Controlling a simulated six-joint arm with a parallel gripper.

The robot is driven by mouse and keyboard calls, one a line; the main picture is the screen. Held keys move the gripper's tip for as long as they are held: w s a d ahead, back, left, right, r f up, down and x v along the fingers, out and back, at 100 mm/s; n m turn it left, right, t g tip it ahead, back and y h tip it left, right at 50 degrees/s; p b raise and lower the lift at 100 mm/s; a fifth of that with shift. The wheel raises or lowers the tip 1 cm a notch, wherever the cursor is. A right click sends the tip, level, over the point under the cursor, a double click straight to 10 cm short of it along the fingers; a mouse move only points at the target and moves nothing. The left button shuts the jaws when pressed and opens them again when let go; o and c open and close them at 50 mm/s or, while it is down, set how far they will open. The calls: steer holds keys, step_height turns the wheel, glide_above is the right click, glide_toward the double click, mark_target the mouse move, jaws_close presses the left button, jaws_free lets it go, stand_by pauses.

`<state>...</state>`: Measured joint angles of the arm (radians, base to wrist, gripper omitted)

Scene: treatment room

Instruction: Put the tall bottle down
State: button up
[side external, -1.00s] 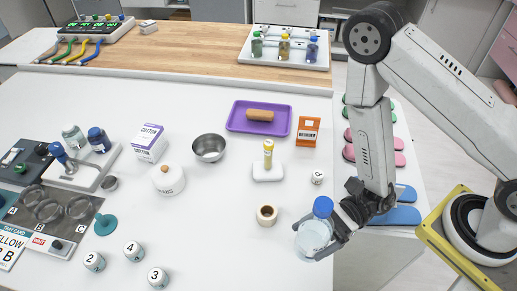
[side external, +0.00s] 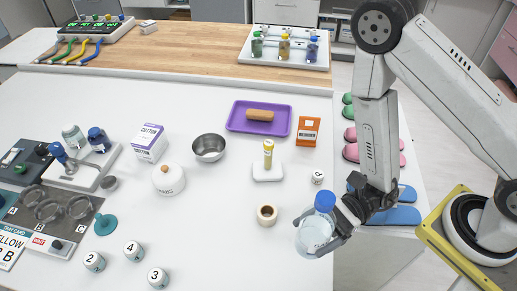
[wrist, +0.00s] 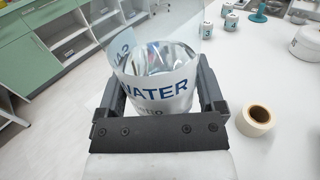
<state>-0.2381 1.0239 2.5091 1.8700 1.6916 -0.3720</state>
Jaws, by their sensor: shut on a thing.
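The tall bottle (side external: 316,232) is clear with a blue cap and stands roughly upright at the front right edge of the white table (side external: 215,235). In the wrist view the bottle (wrist: 160,85) shows a label reading "WATER". My gripper (side external: 322,236) is shut on the bottle's body, one finger on each side, and it shows in the wrist view (wrist: 160,90). The bottle's base is partly hidden, and I cannot tell whether it touches the table.
A roll of tape (side external: 267,215) lies left of the bottle. A numbered white pot (side external: 318,177), a white stand with a yellow-topped tube (side external: 268,165) and an orange box (side external: 308,131) are behind it.

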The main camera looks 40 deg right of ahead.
steer(key=w+d+r+m+t+h, duration=0.1)
steer(key=w+d+m+t+h, duration=0.2)
steer(key=w, duration=0.4)
steer(key=w+d+r+m+t, duration=0.1)
steer(key=w+d+m+t, duration=0.2)
steer(key=w+d+t, duration=0.35)
steer(key=w+d+r+m+t+h, duration=0.2)
steer(key=w+d+h, duration=0.1)
steer(key=w+d, duration=0.2)
steer(key=w+d+r+m+t+h, duration=0.2)
steer(key=w+d+m+h, duration=0.1)
steer(key=w+d, duration=0.2)
steer(key=shift+w+d+r+t+h, duration=0.3)
steer(key=shift+w+d+t, duration=0.1)
steer(key=shift+d, duration=0.85)
steer(key=shift+r, duration=0.1)
steer(key=shift+r, duration=2.4)
steer(key=a+n+g+y, duration=0.7)
steer(key=a+g+y, duration=0.15)
steer(key=a, duration=1.05)
steer(key=s+a+n+g, duration=0.45)
steer(key=a+g, duration=0.25)
steer(key=a, duration=0.2)
steer(key=s+a+n+g, duration=0.45)
steer(key=a+g, duration=0.25)
steer(key=a, duration=0.2)
step_height(320, 180, down, 14)
steer(key=shift+w+a+r, duration=0.2)
steer(key=shift+a, duration=0.1)
